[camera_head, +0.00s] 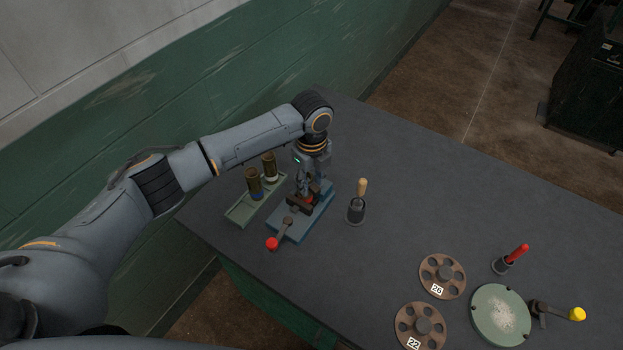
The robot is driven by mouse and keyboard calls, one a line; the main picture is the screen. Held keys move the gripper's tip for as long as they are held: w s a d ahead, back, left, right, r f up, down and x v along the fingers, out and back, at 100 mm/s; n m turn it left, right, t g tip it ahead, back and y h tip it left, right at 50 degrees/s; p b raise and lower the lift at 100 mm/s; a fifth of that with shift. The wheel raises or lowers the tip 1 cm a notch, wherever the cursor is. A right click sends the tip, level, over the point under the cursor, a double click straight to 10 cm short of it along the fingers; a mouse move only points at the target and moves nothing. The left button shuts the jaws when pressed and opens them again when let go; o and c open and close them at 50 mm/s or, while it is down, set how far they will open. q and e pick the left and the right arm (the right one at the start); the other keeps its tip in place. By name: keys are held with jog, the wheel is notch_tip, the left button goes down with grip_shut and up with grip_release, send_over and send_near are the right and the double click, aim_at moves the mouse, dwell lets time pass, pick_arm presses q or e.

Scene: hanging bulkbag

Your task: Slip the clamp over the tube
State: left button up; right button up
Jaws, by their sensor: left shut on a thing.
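My left gripper (303,187) points down over a blue-based fixture (293,226) near the table's left end. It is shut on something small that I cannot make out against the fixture. The fixture carries dark brown jaw-like blocks (297,203), a red part beside them, and a lever with a red knob (272,243) at its front. Two brown cylinders (254,184) (269,167) stand in a green tray (241,212) left of the fixture. I cannot tell which part is the clamp or the tube. My right gripper is not in view.
A wooden-handled tool stands in a dark holder (355,213) right of the fixture. Wheels marked 26 (454,267) and 22 (408,322), a red-handled tool (517,253) and a round green plate (488,327) with a yellow-knobbed crank (577,314) are at right. The tabletop (430,195) between is clear.

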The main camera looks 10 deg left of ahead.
pick_arm(q)
jog(key=shift+f, duration=0.1)
jog(key=o, duration=1.2)
jog(key=shift+o, duration=0.2)
notch_tip(320, 180, up, 12)
